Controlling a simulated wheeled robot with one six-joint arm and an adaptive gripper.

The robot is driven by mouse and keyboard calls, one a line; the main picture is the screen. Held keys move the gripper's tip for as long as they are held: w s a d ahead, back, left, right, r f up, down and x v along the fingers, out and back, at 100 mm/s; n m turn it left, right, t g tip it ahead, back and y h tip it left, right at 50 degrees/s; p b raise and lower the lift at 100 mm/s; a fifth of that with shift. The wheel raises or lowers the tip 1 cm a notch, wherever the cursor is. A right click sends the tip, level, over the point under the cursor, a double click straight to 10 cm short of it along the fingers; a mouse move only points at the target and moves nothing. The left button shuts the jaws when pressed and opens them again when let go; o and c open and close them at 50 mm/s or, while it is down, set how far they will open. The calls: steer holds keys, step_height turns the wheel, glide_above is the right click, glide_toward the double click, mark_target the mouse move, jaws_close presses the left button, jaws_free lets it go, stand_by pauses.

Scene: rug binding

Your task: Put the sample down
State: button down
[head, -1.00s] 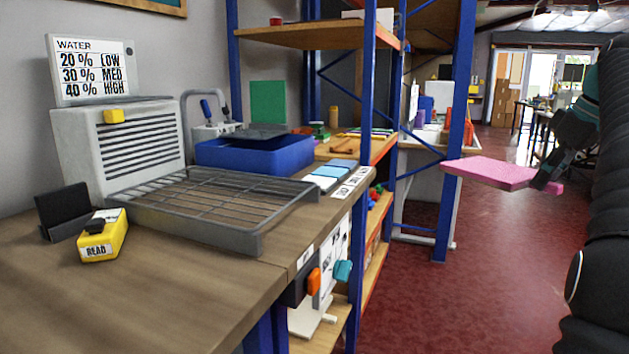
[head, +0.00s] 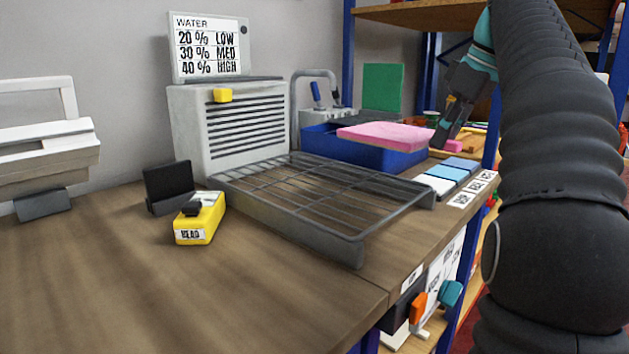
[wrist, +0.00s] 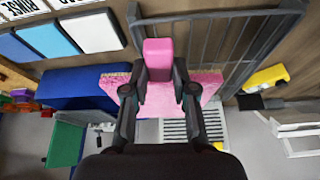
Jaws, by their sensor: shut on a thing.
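The sample is a pink slab (head: 380,134) with a speckled face and a narrower pink end (head: 454,146). My gripper (head: 443,132) is shut on that narrow part. In the wrist view the pink sample (wrist: 158,95) lies across and between the two fingers of my gripper (wrist: 158,72). It is held roughly flat, in the air. In the head view it covers part of the blue tub (head: 345,152). In the wrist view it overlaps the edges of the wire rack (head: 300,195) and blue tub. Whether it touches either cannot be told.
The wire rack is empty on the wooden bench (head: 120,270). A vented heater (head: 240,130), a yellow meter (head: 199,218) and a black stand (head: 168,187) are behind and left. Blue and white tiles (head: 452,172) with labels sit at the right edge. A water chart (head: 208,47) stands above.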

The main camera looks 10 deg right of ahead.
steer(key=s+a+r+n, duration=0.1)
steer(key=s+a+r, duration=0.15)
steer(key=a, duration=0.55)
steer(key=b, duration=0.1)
glide_above(346, 189)
steer(key=s, duration=0.2)
steer(key=f, duration=0.5)
steer(key=d+f, duration=0.1)
steer(key=f, duration=0.1)
steer(key=shift+w+f, duration=0.15)
steer(key=shift+w, duration=0.05)
steer(key=shift+w+a+f, duration=0.1)
steer(key=shift+f, duration=0.05)
steer(key=shift+f+b, duration=0.7)
steer(key=shift+f, duration=1.2)
steer(key=shift+f, duration=0.1)
steer(key=c, duration=0.9)
jaws_free()
steer(key=shift+c, duration=0.2)
